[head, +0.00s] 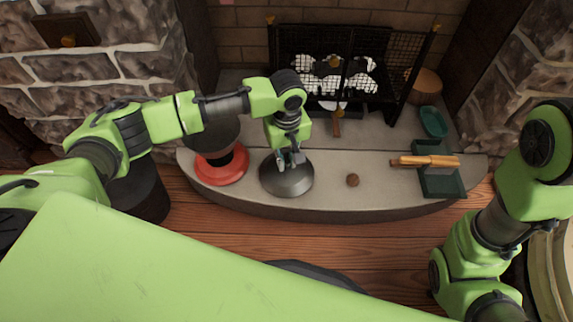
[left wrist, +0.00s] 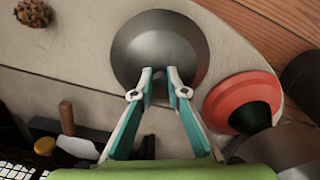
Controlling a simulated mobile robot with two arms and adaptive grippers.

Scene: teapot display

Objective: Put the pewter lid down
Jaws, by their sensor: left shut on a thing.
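The pewter lid (head: 286,181) is a dark grey, shiny dome over the pale curved hearth ledge (head: 330,195). It also shows in the left wrist view (left wrist: 150,35), rim round and dome facing the camera. My right gripper is out of view.
A red round piece with a black centre (head: 222,174) stands close left of the lid. A brown pinecone-like ball (head: 353,180) lies to the right, then a dark green tray (head: 440,182) with a wooden-handled item (head: 425,161). A mesh fire screen (head: 335,60) stands behind.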

